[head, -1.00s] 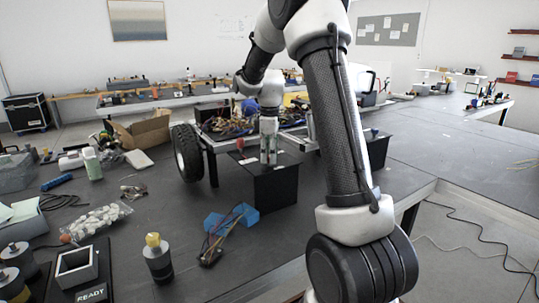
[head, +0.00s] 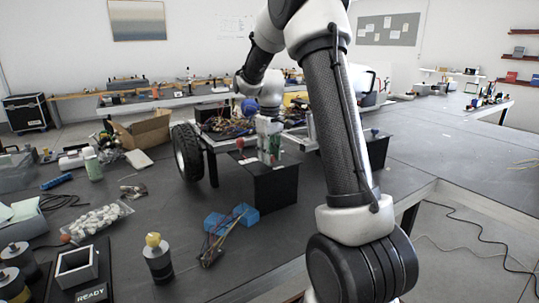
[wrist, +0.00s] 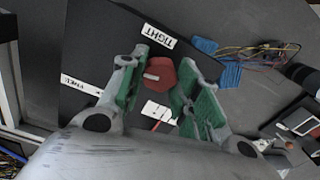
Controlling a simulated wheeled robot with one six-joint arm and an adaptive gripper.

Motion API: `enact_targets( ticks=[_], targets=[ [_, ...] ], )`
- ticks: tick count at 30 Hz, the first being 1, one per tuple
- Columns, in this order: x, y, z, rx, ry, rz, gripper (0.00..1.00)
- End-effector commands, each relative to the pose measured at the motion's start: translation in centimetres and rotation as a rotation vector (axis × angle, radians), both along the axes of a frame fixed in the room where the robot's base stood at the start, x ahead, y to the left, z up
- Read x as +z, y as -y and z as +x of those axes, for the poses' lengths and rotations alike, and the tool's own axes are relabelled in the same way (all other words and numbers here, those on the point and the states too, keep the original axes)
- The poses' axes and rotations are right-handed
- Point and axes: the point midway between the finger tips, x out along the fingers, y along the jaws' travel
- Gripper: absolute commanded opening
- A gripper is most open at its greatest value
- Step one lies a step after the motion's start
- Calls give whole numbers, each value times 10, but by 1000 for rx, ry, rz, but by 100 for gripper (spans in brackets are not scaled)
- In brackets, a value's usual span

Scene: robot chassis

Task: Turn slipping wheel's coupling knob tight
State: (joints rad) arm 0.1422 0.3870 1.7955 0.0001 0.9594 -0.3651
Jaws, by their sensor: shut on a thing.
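A red knob (wrist: 161,74) sits between the green-padded fingers of my gripper (wrist: 163,70) in the wrist view. The fingers are shut on its sides. A white pointer mark shows on the knob. A "TIGHT" label (wrist: 160,37) lies just past it on the black box. In the head view my gripper (head: 269,158) points down at the top of the black box (head: 275,188), and the fingers hide the held knob. A black-tyred wheel (head: 187,153) stands at the left of the chassis (head: 211,146).
A small red piece (head: 240,143) stands left of my gripper. Blue blocks (head: 246,214) with loose wires lie in front of the black box. A canister with a yellow top (head: 157,258) and a bag of white pieces (head: 96,222) are nearer.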

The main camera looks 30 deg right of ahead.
Motion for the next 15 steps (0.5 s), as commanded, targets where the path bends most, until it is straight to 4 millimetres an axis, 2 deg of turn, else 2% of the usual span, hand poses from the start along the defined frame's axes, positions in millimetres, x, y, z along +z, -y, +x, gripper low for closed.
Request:
enact_targets(
  ticks=[15],
  targets=[
    [0,0,0,-487,2,-1,8]
  ],
)
